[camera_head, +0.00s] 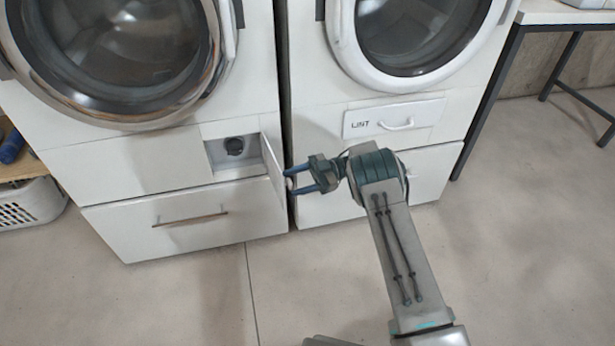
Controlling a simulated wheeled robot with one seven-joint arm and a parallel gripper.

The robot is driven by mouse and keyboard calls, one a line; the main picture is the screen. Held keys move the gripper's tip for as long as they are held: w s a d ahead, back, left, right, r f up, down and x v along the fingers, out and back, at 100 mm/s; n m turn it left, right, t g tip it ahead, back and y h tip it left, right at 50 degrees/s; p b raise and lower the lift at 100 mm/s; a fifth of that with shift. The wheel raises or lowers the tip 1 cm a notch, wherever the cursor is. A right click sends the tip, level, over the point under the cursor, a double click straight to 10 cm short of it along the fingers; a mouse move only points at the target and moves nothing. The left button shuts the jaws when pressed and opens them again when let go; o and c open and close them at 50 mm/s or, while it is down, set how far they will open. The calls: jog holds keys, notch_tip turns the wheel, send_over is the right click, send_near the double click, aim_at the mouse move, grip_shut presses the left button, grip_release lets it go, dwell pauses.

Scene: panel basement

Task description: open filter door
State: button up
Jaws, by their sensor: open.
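The filter door (272,168) is a small white flap at the lower right of the left washing machine (110,165). It stands swung open on its right side, jutting out from the machine's front. Behind it the filter recess (218,153) is exposed, with a dark round filter cap (235,146) inside. My gripper (291,181) points left, just right of the door's outer face. Its two blue-grey fingers are apart, with their tips very close to the door. I cannot tell whether they touch it.
The right machine (310,120) has a drawer labelled LINT (394,119) behind my arm. A lower drawer with a bar handle (190,219) lies below the filter recess. A white basket (32,203) stands at the left, a table (560,18) at the right. The floor in front is clear.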

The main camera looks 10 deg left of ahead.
jog(key=v, duration=1.3)
jog(key=shift+w+d, duration=0.15)
jog(key=shift+d, duration=0.1)
